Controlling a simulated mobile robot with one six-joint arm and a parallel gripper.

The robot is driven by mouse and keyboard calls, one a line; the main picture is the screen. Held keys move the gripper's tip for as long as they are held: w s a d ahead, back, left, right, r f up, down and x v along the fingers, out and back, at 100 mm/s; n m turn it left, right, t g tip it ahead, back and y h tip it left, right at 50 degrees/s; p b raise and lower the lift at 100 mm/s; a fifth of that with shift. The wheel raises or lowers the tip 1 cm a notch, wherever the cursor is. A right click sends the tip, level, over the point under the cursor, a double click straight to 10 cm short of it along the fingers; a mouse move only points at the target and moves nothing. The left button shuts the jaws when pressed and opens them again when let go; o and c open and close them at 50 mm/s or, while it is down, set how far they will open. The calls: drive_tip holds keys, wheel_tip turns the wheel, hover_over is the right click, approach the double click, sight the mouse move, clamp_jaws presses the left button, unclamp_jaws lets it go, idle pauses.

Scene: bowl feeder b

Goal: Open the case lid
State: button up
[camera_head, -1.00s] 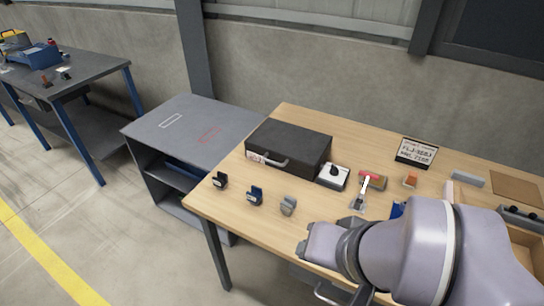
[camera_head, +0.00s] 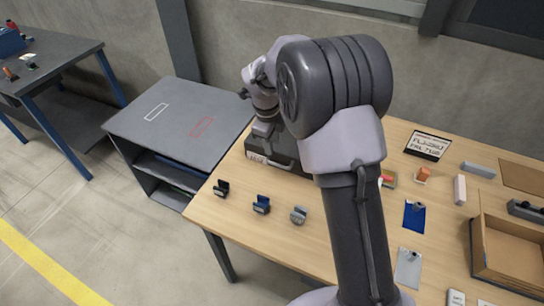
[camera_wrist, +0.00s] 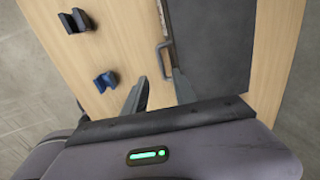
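The dark case (camera_head: 288,151) lies on the wooden table behind my arm, which hides most of it in the head view. Its lid looked down in the earlier view; little of it shows now. In the wrist view the case (camera_wrist: 214,42) is a dark panel with a grey handle (camera_wrist: 161,60) on its near side. My gripper (camera_wrist: 160,78) is open, its two fingers apart near the handle. The handle's end lies close to the right finger; I cannot tell whether they touch. In the head view my gripper is mostly hidden by my arm.
Small holders stand along the table's front edge: black (camera_head: 221,188), blue (camera_head: 261,204) and grey (camera_head: 299,214). A wooden tray (camera_head: 507,249) is at the right, with a label sign (camera_head: 428,145) behind. A grey bench (camera_head: 170,137) stands left of the table.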

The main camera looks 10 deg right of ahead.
sight(274, 163)
drive_tip(key=f, duration=0.3)
drive_tip(key=w+f+b, duration=0.1)
drive_tip(key=f, duration=0.3)
drive_tip(key=d+f+b, duration=0.1)
drive_tip(key=f, duration=0.2)
drive_tip(key=shift+w+f, duration=0.15)
drive_tip(key=shift+w, duration=0.2)
clamp_jaws()
idle(0.7)
